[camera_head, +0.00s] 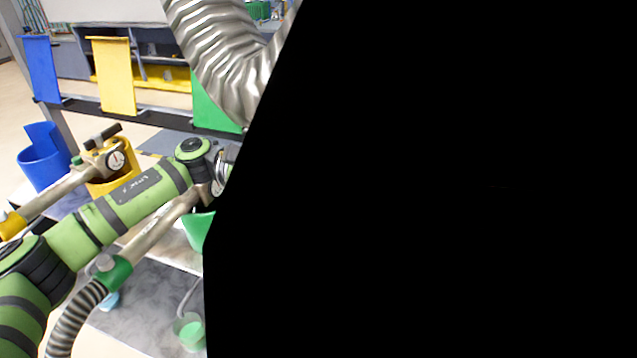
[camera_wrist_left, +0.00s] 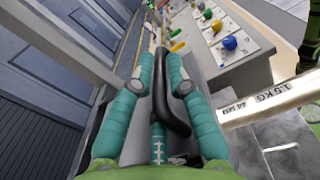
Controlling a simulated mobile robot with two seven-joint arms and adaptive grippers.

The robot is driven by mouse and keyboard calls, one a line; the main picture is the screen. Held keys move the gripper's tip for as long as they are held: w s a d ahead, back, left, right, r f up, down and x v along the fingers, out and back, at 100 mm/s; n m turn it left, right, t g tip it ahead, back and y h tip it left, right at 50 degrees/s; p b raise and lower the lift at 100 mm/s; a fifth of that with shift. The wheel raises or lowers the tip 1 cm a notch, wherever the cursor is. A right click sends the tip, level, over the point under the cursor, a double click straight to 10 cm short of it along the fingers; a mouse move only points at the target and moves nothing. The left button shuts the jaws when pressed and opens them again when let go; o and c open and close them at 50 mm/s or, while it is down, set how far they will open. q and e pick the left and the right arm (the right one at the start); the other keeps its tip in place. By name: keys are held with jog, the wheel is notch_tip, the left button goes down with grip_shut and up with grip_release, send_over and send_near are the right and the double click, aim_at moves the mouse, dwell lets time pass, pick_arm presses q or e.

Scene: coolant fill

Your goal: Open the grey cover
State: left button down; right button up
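I cannot pick out the grey cover for certain in either view. My left arm comes in from the left in the head view, and its end is lost behind a large black area, so the fingers do not show there. In the left wrist view the two teal fingers of my left gripper (camera_wrist_left: 158,62) stand on either side of a black curved bar (camera_wrist_left: 172,108). I cannot tell whether they press on it. My right gripper is not in view.
The black area (camera_head: 430,180) hides the right of the head view. A silver ribbed hose (camera_head: 222,55) hangs above my arm. Blue (camera_head: 42,68) and yellow (camera_head: 113,75) panels stand behind. A blue container (camera_head: 43,160) sits left. Coloured balls, one blue (camera_wrist_left: 229,43), line a grey surface (camera_wrist_left: 245,72).

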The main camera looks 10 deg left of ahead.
pick_arm(q)
jog(key=shift+r, duration=0.1)
jog(key=shift+w+r+n+b, duration=0.3)
jog(key=shift+r+n, duration=0.2)
jog(key=shift+r, duration=0.3)
jog(key=w+d+r+n, duration=0.1)
jog(key=w+r+n, duration=0.3)
jog(key=r+n, duration=0.2)
jog(key=shift+w+r, duration=0.25)
jog(key=shift+r, duration=0.2)
